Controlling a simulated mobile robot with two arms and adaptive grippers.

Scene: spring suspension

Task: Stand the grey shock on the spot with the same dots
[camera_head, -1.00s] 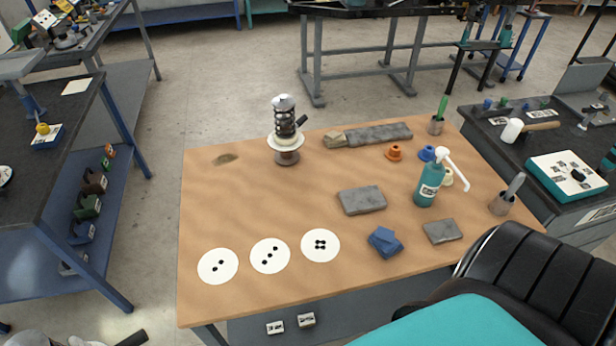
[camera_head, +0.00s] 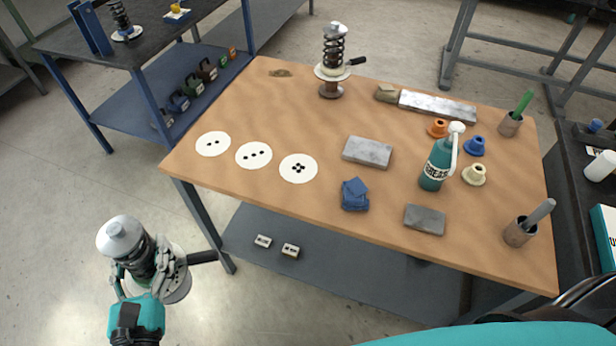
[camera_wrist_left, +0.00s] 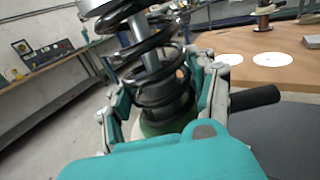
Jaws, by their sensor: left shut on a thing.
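My left gripper (camera_head: 143,278) is at the lower left, in front of the table's left edge. It is shut around a shock (camera_head: 122,234) with a silver-grey cap, a dark coil spring and a grey lower plate. The shock is nearly upright, slightly tilted, over the floor. In the left wrist view its coils (camera_wrist_left: 150,60) rise between my fingers; its top is cut off. Any dots on it are too unclear to count. Three white spots lie on the table: one with two dots (camera_head: 213,144), one with three (camera_head: 254,155), one with several (camera_head: 298,168).
Another shock (camera_head: 333,45) stands at the table's back. The wooden surface (camera_head: 255,110) around the white spots is clear.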

